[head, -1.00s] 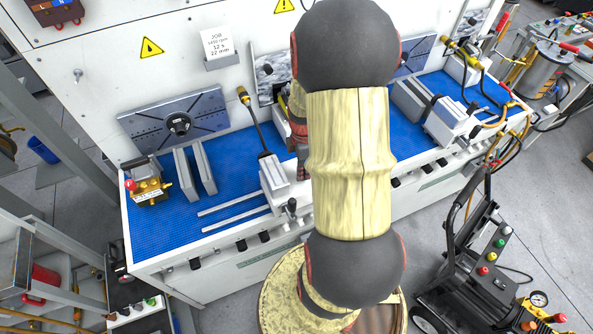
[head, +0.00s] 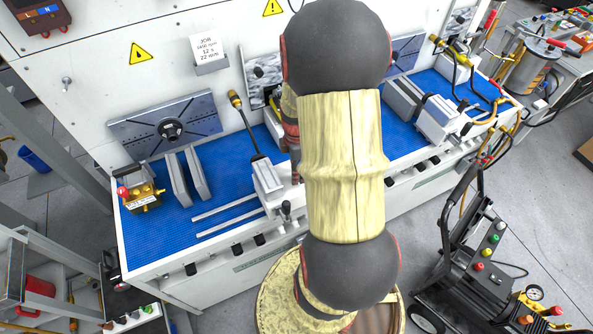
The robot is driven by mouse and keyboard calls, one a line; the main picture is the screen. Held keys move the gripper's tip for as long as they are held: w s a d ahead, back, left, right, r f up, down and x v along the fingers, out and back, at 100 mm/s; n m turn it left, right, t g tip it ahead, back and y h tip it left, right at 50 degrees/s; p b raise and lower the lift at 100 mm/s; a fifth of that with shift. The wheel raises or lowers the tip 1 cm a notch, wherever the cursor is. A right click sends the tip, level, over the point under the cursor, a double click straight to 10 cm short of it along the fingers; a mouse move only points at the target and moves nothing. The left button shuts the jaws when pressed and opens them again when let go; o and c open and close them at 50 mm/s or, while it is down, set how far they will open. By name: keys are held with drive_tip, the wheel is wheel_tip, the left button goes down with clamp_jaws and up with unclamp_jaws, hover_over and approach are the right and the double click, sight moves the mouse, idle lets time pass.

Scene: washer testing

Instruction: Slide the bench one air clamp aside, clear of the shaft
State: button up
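A light grey block-shaped clamp (head: 268,176) stands on the blue bench top, at the right end of two pale parallel rails (head: 226,215). It appears to be the bench one air clamp. A long dark rod with a yellow-and-black end (head: 245,122) rises from it and leans toward the back panel. A dark round hub (head: 170,129) sits on a slotted grey plate at the back left; I cannot tell whether it is the shaft. My arm covers the bench just right of the clamp. My gripper's fingers are hidden behind the arm, so contact with the clamp cannot be seen.
Two upright grey plates (head: 188,177) and a yellow valve unit with a red knob (head: 141,197) stand left of the rails. A second grey clamp block (head: 440,118) is at the bench's right. A black wheeled cart (head: 480,255) stands at the front right.

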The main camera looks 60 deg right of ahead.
wheel_tip(320, 180, up, 12)
drive_tip(key=shift+f, duration=0.25)
idle(1.0)
drive_tip(key=m, duration=0.2)
drive_tip(key=shift+s+m, duration=0.1)
drive_tip(key=shift+m, duration=0.2)
drive_tip(key=a+r+m+t+b, duration=0.2)
drive_tip(key=a+r+m+b, duration=0.1)
drive_tip(key=a, duration=1.1)
drive_tip(key=a+r+m+t+b, duration=0.3)
drive_tip(key=a+b, duration=0.3)
drive_tip(key=a, duration=0.9)
drive_tip(key=shift+s+a+r+m+t, duration=0.3)
drive_tip(key=shift+r+m, duration=0.3)
drive_tip(key=shift+r, duration=0.3)
